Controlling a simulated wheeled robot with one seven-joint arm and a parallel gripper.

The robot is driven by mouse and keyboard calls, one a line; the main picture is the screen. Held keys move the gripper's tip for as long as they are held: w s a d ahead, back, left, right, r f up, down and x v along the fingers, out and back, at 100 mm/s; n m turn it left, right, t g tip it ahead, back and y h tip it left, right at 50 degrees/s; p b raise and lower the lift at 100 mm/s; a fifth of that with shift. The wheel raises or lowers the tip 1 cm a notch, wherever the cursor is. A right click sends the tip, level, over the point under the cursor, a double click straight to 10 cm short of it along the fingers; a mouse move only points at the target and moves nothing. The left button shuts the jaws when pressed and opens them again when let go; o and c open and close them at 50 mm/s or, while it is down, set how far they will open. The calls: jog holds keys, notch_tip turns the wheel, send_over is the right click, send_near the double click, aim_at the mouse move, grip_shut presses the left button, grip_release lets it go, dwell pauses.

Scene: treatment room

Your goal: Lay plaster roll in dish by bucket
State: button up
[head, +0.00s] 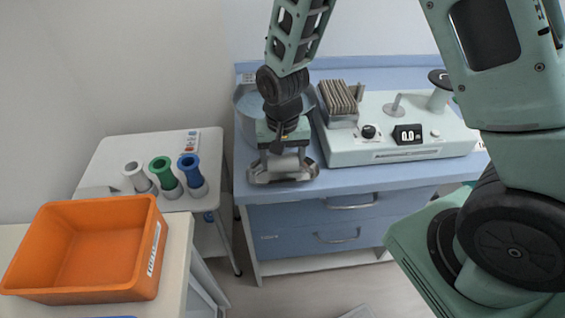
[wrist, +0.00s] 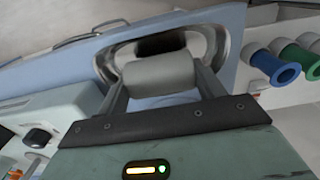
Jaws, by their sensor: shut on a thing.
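A grey-white plaster roll (wrist: 160,72) is held between the two fingers of my gripper (wrist: 163,92) in the wrist view. In the head view my gripper (head: 283,165) points down over the metal dish (head: 257,178), with the pale roll (head: 283,163) between its fingers. The shiny oval dish also shows in the wrist view (wrist: 213,38), just beyond the roll. It sits at the front left of the blue cabinet top. I cannot tell whether the roll touches the dish. The bucket (head: 246,106), round and blue-grey, stands behind the dish, partly hidden by my arm.
A pale green device (head: 375,150) with a display stands right of the dish. Left, a white table (head: 110,155) holds white, green and blue rolls (head: 190,170) in holders. An orange crate (head: 90,285) sits at front left. The blue cabinet (head: 370,181) has a narrow clear front strip.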

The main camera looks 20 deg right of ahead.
jog(key=shift+f, duration=1.2)
jog(key=shift+f, duration=0.15)
jog(key=o, duration=1)
jog(key=shift+o, duration=0.2)
